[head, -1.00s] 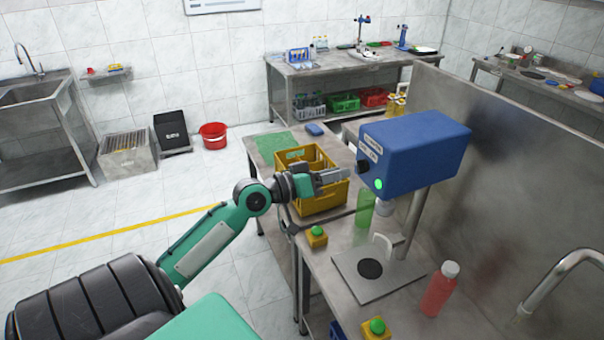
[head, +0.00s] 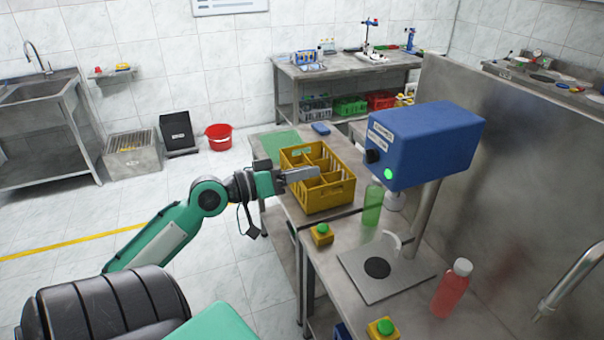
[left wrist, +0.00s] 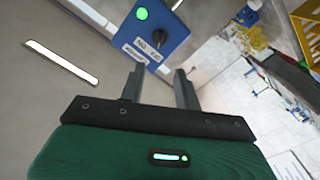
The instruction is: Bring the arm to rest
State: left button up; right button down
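My left gripper (head: 302,174) is above the yellow divided crate (head: 330,197) in the head view, at the crate's left side. In the left wrist view its two fingers (left wrist: 160,88) stand apart with nothing between them. The blue machine (head: 425,142) with a green light and a dark knob stands to the right of the crate. It also shows beyond the fingers in the left wrist view (left wrist: 152,38). My right gripper is not in view.
A green bottle (head: 372,204) stands behind the machine's plate (head: 398,284), and a red bottle (head: 452,289) stands to its right. Yellow boxes with green buttons (head: 321,234) sit near the bench's left edge. A steel partition (head: 515,180) rises at the right.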

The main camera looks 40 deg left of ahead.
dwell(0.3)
